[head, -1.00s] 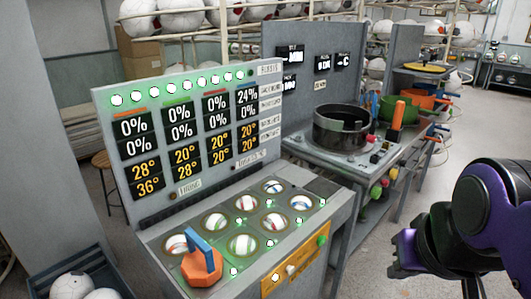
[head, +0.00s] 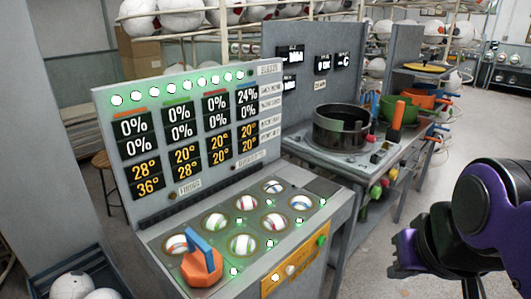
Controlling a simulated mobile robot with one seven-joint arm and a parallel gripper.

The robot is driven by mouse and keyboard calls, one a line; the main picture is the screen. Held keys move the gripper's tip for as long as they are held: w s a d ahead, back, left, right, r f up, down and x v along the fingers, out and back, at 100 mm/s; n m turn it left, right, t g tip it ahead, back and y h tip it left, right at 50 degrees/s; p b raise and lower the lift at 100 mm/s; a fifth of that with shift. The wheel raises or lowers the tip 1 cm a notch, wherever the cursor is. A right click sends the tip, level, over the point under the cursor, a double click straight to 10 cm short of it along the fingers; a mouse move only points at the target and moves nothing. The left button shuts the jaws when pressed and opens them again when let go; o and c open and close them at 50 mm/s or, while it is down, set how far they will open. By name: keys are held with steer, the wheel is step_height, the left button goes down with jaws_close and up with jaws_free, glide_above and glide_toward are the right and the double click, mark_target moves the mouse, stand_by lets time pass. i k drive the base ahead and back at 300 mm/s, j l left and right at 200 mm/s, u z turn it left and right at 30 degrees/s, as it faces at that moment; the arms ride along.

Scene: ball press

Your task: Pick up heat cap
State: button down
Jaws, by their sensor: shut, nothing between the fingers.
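An orange faceted cap with a blue handle (head: 202,268), which looks like the heat cap, sits at the front left of the console's sloped top (head: 262,262). It stands at the near end of the rows of round sockets with striped balls, and what lies under it is hidden. My gripper (head: 398,256) is at the lower right, purple and black, well to the right of the console and apart from the cap. Its fingers are shut and empty.
Striped balls (head: 242,244) sit in sockets beside the cap. The upright display panel (head: 176,193) rises behind them. A dark round pot (head: 341,128) stands on the bench further back. Open floor (head: 365,272) lies between my gripper and the console.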

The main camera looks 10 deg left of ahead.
mark_target(201, 267)
steer(key=k+u, duration=0.15)
steer(key=u, duration=1.15)
